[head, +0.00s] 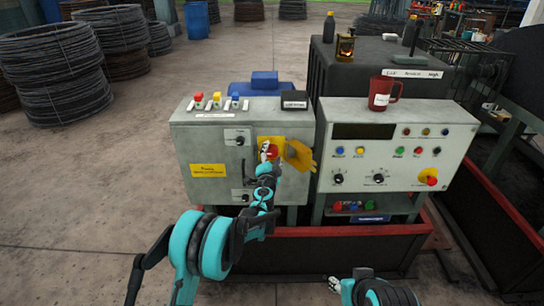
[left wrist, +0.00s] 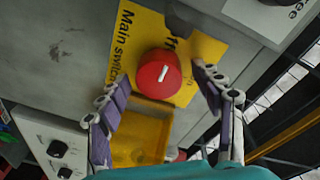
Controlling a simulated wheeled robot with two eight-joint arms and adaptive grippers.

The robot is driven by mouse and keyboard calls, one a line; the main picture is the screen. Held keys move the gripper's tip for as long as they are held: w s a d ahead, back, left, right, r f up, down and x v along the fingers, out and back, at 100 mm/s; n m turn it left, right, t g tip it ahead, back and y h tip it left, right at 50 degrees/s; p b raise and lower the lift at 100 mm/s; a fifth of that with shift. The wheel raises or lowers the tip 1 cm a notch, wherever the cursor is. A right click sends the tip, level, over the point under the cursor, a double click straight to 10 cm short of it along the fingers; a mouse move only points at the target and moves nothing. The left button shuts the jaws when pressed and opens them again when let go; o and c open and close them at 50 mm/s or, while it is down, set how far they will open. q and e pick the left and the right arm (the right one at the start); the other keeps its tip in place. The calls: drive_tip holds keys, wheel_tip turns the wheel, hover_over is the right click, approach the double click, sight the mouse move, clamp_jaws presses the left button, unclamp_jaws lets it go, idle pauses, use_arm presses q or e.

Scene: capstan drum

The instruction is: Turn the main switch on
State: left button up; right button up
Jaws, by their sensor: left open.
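The main switch is a round red knob (head: 272,152) on a yellow plate at the left grey cabinet's front. In the left wrist view the knob (left wrist: 158,74) has a short white mark. The yellow plate (left wrist: 123,55) reads "Main switch", with "Off" partly visible beside the knob. A yellow cover (head: 300,156) stands swung open on the right of the switch. My left gripper (head: 266,152) is open in front of the knob; its fingers (left wrist: 155,84) flank the knob, with no contact visible. My right gripper (head: 335,285) is low at the front, its fingers too small to judge.
The left cabinet (head: 185,140) carries small coloured buttons on top. A second control box (head: 335,115) with knobs and a red mug (head: 382,92) on top stands close at the right. A red-rimmed bin (head: 320,231) lies below. Open floor (head: 80,190) is at the left.

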use_arm(q)
drive_tip(key=c, duration=1.2)
drive_tip(key=shift+o, duration=0.2)
drive_tip(key=shift+m, duration=0.4)
drive_tip(key=m, duration=0.3)
drive_tip(key=shift+d+m+g, duration=0.1)
drive_tip(key=shift+m+g, duration=0.2)
drive_tip(key=shift+m, duration=0.1)
drive_tip(key=m, duration=0.4)
drive_tip(key=shift+y+p, duration=0.3)
drive_tip(key=shift+p, duration=0.1)
drive_tip(key=m, duration=0.4)
drive_tip(key=shift+f+g+y, duration=0.1)
drive_tip(key=shift+g+y, duration=0.2)
drive_tip(key=shift+m+y, duration=0.3)
drive_tip(key=shift+m, duration=1.7)
